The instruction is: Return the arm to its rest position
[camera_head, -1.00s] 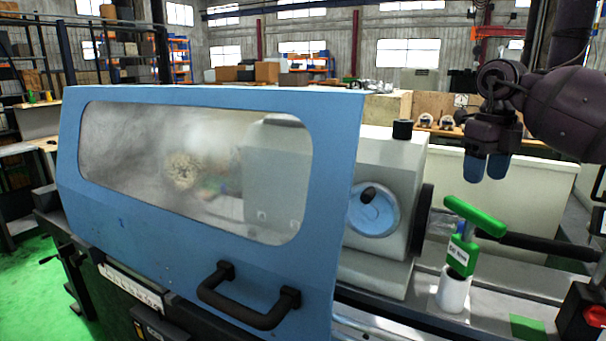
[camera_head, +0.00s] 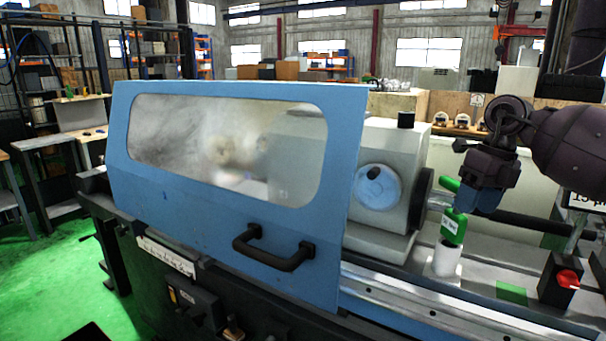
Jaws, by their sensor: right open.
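My right gripper (camera_head: 482,202) is open, with dark jaws and blue fingertips pointing down, at the right of the head view. It overlaps the upper right part of the green T-handled tool (camera_head: 454,228) in the picture and hides part of its crossbar; I cannot tell whether they touch. The tool stands upright in a white cylindrical holder (camera_head: 446,260) on the machine bed. My right arm comes in from the right edge, bent at the wrist. My left gripper is not in view.
The grinder's blue door (camera_head: 345,140) with a window and black handle (camera_head: 272,255) fills the middle. The grey headstock unit (camera_head: 392,145) stands right of it. A black box with a red knob (camera_head: 567,279) stands right of the holder. Green floor (camera_head: 50,270) is open at left.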

